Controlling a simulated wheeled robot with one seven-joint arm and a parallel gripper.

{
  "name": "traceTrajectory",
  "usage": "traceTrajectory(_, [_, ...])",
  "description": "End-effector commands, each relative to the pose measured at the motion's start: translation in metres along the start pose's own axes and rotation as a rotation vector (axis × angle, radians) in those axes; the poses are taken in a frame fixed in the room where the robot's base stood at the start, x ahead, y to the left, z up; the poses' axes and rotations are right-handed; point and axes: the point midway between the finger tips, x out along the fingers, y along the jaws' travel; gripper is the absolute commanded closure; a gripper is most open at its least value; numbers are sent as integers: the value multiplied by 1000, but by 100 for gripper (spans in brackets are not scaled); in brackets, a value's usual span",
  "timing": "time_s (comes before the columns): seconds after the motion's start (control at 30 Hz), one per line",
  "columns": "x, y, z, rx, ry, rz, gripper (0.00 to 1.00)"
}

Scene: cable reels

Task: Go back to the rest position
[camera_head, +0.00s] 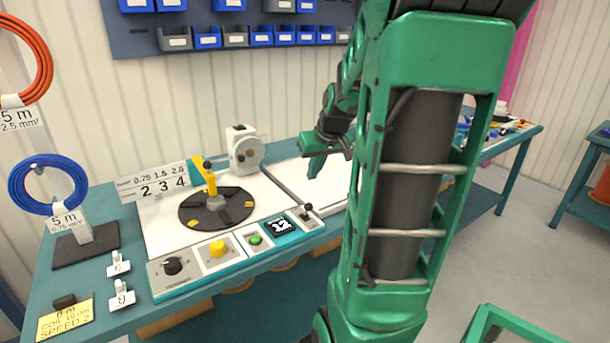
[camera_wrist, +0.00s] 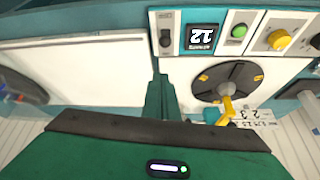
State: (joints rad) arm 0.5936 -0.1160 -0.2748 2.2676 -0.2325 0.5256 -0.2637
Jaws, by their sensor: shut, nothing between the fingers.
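My gripper (camera_head: 318,160) hangs above the right part of the workbench in the head view, left of my large green arm link. It is shut and empty. In the wrist view the closed fingers (camera_wrist: 160,97) point over the bench, between a white panel and the reel machine. The black turntable (camera_head: 216,208) with its yellow crank stands left of the gripper in the head view. It also shows in the wrist view (camera_wrist: 215,82). My arm hides part of the bench in the head view.
Blue (camera_head: 48,184) and orange (camera_head: 47,62) cable coils are at left. Bins (camera_head: 207,37) hang on the wall. Floor at right is partly clear.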

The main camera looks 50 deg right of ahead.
Motion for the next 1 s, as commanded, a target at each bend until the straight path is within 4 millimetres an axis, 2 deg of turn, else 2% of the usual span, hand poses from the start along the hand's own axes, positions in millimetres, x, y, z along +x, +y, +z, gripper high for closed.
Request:
traceTrajectory(0.2, [-6,0,4,0,-1,0,100])
traceTrajectory(0.77, [-6,0,4,0,-3,-1,100])
traceTrajectory(0.87, [-9,-10,15,2,-27,-6,100])
traceTrajectory(0.97, [-18,-32,47,13,-97,-12,100])
traceTrajectory(1.0, [-24,-43,65,20,-136,-14,100])
